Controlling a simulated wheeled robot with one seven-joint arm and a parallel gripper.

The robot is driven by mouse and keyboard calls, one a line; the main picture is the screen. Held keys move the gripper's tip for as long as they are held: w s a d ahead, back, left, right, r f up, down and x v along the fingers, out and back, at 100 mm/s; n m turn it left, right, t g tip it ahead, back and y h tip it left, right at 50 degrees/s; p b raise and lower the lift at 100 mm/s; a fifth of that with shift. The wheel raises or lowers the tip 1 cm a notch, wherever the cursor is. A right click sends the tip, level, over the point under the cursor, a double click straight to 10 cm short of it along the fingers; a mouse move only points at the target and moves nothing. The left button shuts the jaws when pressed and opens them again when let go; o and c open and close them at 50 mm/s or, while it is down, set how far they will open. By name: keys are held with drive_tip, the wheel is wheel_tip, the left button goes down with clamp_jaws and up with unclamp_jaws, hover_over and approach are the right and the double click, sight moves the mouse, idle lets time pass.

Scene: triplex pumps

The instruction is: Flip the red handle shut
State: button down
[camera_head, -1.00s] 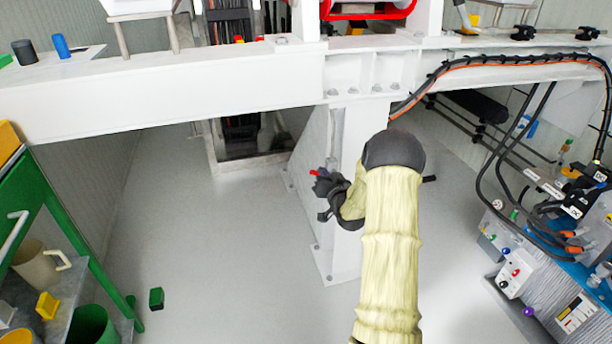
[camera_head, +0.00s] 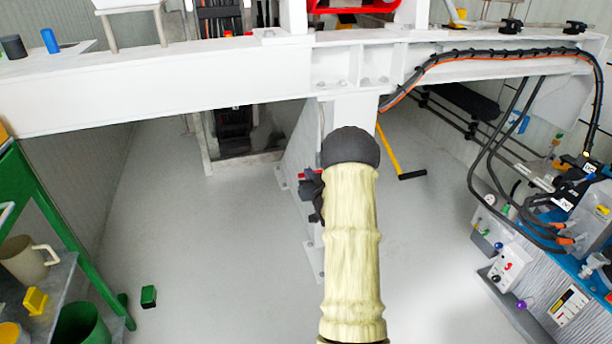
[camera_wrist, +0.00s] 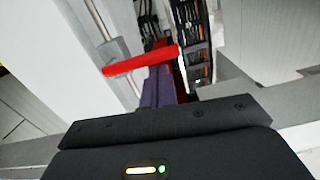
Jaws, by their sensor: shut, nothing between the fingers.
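The red handle (camera_wrist: 140,61) is a slim red bar in the wrist view, lying slanted across the picture in front of a white post. Its left end is free, and its right end reaches dark slim fingers. My gripper (camera_wrist: 163,50) is shut and empty, its fingers together beside or behind the bar. I cannot tell whether they touch it. In the head view a small red piece (camera_head: 307,175) shows beside the dark parts of my gripper (camera_head: 313,192), left of my pale sleeved arm. The arm hides most of the gripper and the handle's surroundings.
A white beam (camera_head: 160,92) spans above, on a white post (camera_head: 350,110) close to my arm. Right of the arm are a yellow bar with black end (camera_head: 390,150), hoses (camera_head: 490,150) and equipment. A green rack (camera_head: 50,220) stands left. The floor between is mostly clear.

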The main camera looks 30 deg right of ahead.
idle(0.4)
drive_tip(key=s+a+r+p, duration=0.3)
drive_tip(key=s+r+p, duration=0.1)
drive_tip(key=s, duration=0.6)
drive_tip(key=shift+s+r, duration=0.15)
drive_tip(key=shift+s, duration=0.05)
drive_tip(key=shift+w, duration=0.1)
idle(0.3)
